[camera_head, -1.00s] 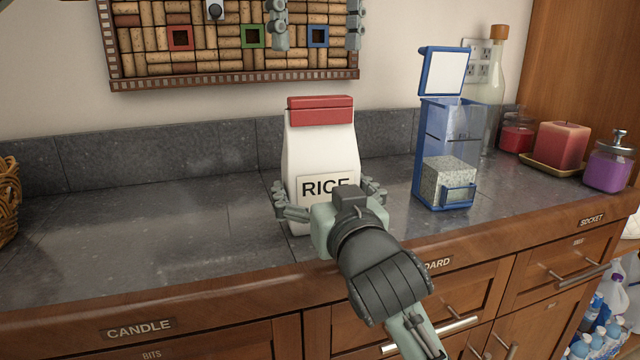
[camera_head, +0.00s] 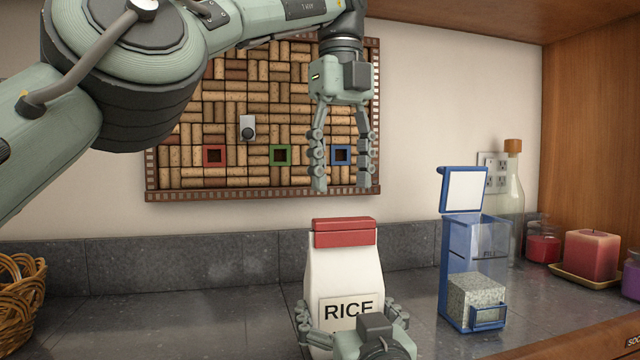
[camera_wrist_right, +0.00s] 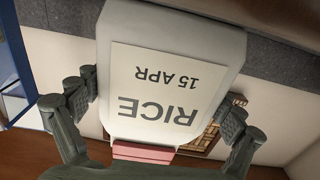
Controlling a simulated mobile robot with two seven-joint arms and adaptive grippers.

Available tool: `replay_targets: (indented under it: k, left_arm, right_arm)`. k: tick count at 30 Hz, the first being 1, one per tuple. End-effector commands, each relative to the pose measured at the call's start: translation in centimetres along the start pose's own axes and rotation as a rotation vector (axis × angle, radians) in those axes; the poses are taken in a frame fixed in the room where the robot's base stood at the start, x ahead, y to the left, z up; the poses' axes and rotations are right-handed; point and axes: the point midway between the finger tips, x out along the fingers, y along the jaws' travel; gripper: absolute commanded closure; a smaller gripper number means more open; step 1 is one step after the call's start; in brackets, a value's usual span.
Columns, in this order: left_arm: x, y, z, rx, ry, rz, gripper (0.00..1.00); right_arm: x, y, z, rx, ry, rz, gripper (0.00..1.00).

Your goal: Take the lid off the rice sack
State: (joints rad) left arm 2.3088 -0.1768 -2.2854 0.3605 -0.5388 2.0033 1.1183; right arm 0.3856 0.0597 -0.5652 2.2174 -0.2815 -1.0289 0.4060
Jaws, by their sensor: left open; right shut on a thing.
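The white rice sack (camera_head: 342,273) stands upright on the counter with its red lid (camera_head: 344,232) on top. My right gripper (camera_head: 352,318) is shut on the sack's lower part from the front, one finger on each side. In the right wrist view the sack (camera_wrist_right: 172,52) appears upside down with its "RICE 15 APR" label, between the fingers of that gripper (camera_wrist_right: 160,105); a strip of the red lid (camera_wrist_right: 142,152) shows. My left gripper (camera_head: 341,178) is open and empty, pointing down above the lid with a gap between.
A blue clear-walled dispenser (camera_head: 474,262) with its lid raised stands right of the sack. A bottle (camera_head: 510,205) and candles (camera_head: 590,254) are farther right. A wicker basket (camera_head: 20,300) is at the far left. A cork board (camera_head: 230,130) hangs behind. The counter left of the sack is clear.

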Motion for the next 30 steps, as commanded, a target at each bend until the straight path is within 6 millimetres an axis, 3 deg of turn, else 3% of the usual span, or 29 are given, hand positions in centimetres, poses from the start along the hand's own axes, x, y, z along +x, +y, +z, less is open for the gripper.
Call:
replay_targets:
  k: [5,9,15,18,24,30]
  left_arm:
    - [1.4,0.7,0.7,0.375,0.072,-0.042,0.51]
    - [1.6,1.4,0.8,0.820,0.086,-0.131,0.51]
    - [-0.4,2.5,1.0,1.413,-0.028,-0.275,0.51]
    - [-1.8,3.1,1.1,1.630,-0.117,-0.322,0.51]
    - [-3.6,4.0,1.3,1.865,-0.247,-0.355,0.51]
    - [-2.5,3.6,1.2,1.907,-0.269,-0.357,0.51]
  right_arm:
    - [0.0,0.0,0.0,0.001,-0.001,0.001,0.58]
    - [0.0,0.0,0.0,0.001,-0.001,0.001,0.58]
    - [0.0,0.0,0.1,0.001,-0.001,0.001,0.58]
    - [0.0,0.0,0.1,0.000,-0.001,0.001,0.58]
    - [0.0,0.0,0.1,0.000,-0.001,0.000,0.58]
    - [0.0,0.0,0.1,0.000,-0.001,0.000,0.58]
